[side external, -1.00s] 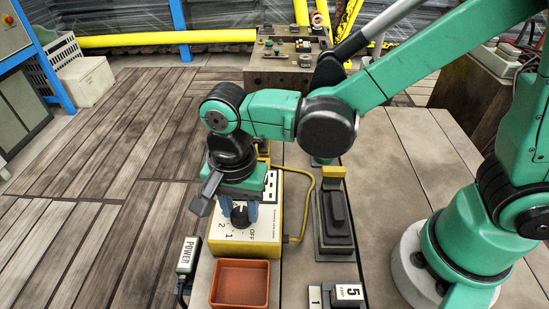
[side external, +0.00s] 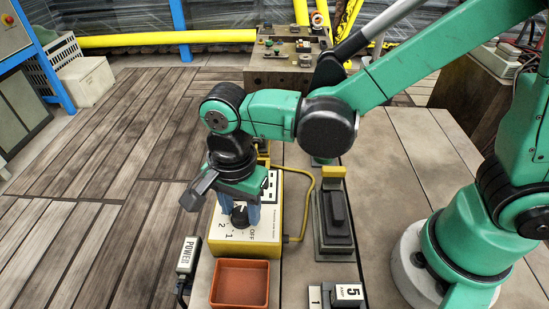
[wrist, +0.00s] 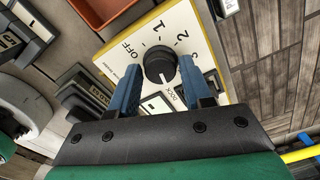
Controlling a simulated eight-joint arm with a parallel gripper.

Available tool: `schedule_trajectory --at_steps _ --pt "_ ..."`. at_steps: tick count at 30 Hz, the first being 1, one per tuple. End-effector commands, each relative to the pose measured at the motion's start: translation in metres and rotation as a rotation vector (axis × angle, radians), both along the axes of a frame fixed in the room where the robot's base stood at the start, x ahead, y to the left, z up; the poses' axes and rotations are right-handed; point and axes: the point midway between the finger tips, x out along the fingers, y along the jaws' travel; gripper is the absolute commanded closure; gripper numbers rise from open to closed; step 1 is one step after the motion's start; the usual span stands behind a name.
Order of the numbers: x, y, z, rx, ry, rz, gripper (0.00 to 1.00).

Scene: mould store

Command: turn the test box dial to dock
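The test box (side external: 268,245) is yellow with a white top face, standing on the bench. Its black dial (wrist: 160,65) has OFF, 1, 2, 3 and DOCK printed around it. A white mark on the dial is on its lower side in the wrist view, on the side of the DOCK lettering; whether it lines up exactly I cannot tell. My gripper (wrist: 160,66) points down at the box, its blue fingers on opposite sides of the dial and apparently closed against it. In the side view the dial (side external: 239,216) shows between the fingers, partly hidden.
An orange tray (side external: 240,284) stands in front of the box, with a POWER-labelled block (side external: 188,256) to its left. A yellow cable (side external: 308,205) loops at the box's right. A dark device (side external: 335,222) stands farther right. Number blocks (side external: 348,295) lie at the front.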

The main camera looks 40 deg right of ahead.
Motion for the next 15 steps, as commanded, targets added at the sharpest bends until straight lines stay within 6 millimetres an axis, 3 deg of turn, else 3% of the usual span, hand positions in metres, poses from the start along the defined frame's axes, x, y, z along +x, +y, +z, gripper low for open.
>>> schedule_trajectory --at_steps 1,2,11,15 --pt "0.0 0.0 0.0 0.0 0.0 0.0 0.39" --pt "0.0 0.0 0.0 0.0 0.0 0.0 0.32" --pt "0.0 0.0 0.001 0.0 -0.001 0.001 0.32" --pt "0.001 0.0 0.01 0.001 -0.002 0.001 0.32"
